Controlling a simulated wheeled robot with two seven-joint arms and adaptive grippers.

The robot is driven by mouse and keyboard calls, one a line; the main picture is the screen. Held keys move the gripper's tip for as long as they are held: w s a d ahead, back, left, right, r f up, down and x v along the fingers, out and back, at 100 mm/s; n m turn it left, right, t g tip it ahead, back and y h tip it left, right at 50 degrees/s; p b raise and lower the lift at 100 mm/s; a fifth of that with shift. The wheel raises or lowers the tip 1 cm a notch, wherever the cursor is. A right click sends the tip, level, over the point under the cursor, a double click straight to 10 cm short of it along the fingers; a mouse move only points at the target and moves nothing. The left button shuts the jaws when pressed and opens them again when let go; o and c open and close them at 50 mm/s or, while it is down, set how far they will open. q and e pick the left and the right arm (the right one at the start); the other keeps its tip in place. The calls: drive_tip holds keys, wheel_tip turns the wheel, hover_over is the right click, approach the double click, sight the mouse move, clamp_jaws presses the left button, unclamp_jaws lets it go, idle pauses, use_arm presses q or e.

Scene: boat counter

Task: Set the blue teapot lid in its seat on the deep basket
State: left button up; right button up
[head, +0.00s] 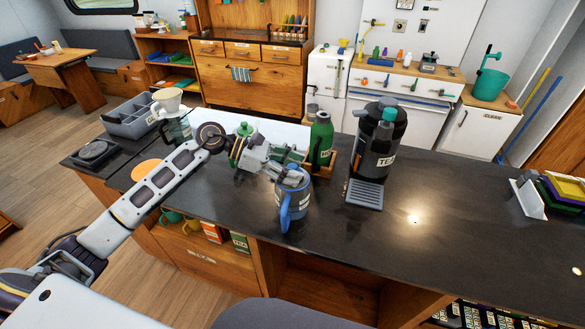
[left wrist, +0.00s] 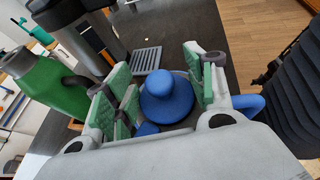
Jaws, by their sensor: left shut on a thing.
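The blue teapot (head: 293,205), a labelled pot with a blue handle, stands upright near the counter's front edge. My left gripper (head: 288,174) is directly above its mouth. In the left wrist view the round blue lid (left wrist: 168,97) with its knob is between the green-padded fingers of the left gripper (left wrist: 160,92), which is shut on it. The teapot's handle (left wrist: 250,104) shows beside the right finger. A dark ring shows around part of the lid; I cannot tell whether it is the deep basket or whether the lid touches it. My right gripper is not in view.
A green flask (head: 320,139) stands in a wooden tray close behind the gripper. A black tea dispenser (head: 384,135) with a drip grate (head: 365,195) is to the right.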

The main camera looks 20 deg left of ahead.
use_arm(q)
drive_tip(key=shift+f, duration=0.15)
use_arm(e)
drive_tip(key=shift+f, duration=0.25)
use_arm(q)
drive_tip(key=o, duration=0.9)
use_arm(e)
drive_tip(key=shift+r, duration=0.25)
use_arm(q)
drive_tip(key=shift+r+p, duration=0.65)
drive_tip(key=shift+p, duration=0.05)
drive_tip(key=shift+b+v, duration=1.5)
drive_tip(key=shift+v, duration=4.55)
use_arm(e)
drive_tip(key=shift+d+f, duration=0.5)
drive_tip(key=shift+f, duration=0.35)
